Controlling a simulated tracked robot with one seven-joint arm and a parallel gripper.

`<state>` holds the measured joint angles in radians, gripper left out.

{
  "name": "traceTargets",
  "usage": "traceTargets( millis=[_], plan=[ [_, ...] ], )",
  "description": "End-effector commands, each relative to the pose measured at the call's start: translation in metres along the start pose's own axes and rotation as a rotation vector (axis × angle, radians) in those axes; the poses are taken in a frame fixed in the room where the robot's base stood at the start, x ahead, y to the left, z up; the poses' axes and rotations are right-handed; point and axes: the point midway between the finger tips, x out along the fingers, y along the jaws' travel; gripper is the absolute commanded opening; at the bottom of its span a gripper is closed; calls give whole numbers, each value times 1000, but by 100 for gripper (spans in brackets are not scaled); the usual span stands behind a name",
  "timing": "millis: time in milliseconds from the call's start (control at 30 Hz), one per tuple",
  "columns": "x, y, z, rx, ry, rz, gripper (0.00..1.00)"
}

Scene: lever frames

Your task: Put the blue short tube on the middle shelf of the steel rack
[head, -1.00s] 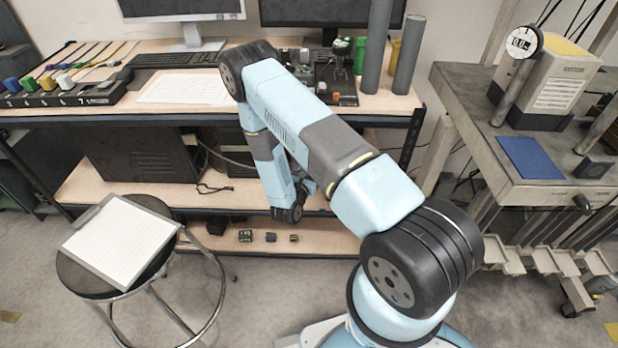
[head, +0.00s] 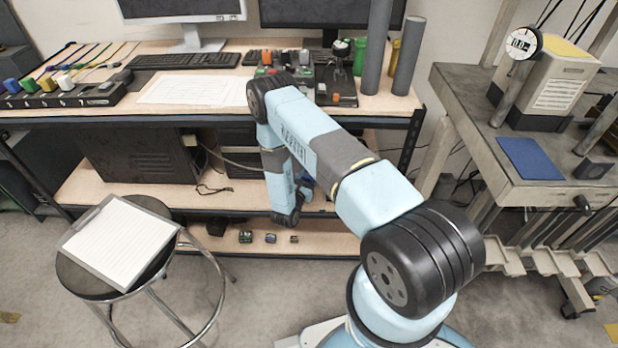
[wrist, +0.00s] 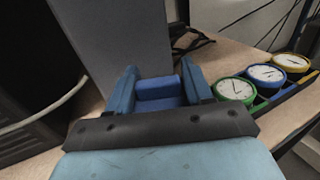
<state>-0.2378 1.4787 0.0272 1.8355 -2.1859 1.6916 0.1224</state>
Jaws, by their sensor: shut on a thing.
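In the wrist view my gripper (wrist: 159,80) is shut on a blue piece, the blue short tube (wrist: 160,92), which sits between its two blue fingers. The tube's lower part is hidden by the dark gripper body. In the head view my arm reaches down in front of the dark-framed rack with wooden shelves (head: 90,188); the gripper and tube are mostly hidden behind my forearm. I cannot tell from the head view whether the tube touches a shelf. In the wrist view a large grey box face (wrist: 115,45) stands just beyond the fingers.
Round gauges, green (wrist: 236,90), blue (wrist: 265,73) and yellow (wrist: 291,63), stand on the board to the right in the wrist view. A dark computer case (head: 140,158) fills the shelf's left. A stool (head: 85,285) with a clipboard stands front left. Grey tubes (head: 408,60) stand on top.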

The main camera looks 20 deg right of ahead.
Motion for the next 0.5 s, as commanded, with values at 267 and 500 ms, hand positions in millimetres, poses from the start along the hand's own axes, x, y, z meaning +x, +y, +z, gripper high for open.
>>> traceTargets(
  millis=[267, 500],
  plan=[
    [0, 0, 0, 1, -1, 0, 52],
    [1, 0, 0, 1, -1, -1, 75]
  ],
)
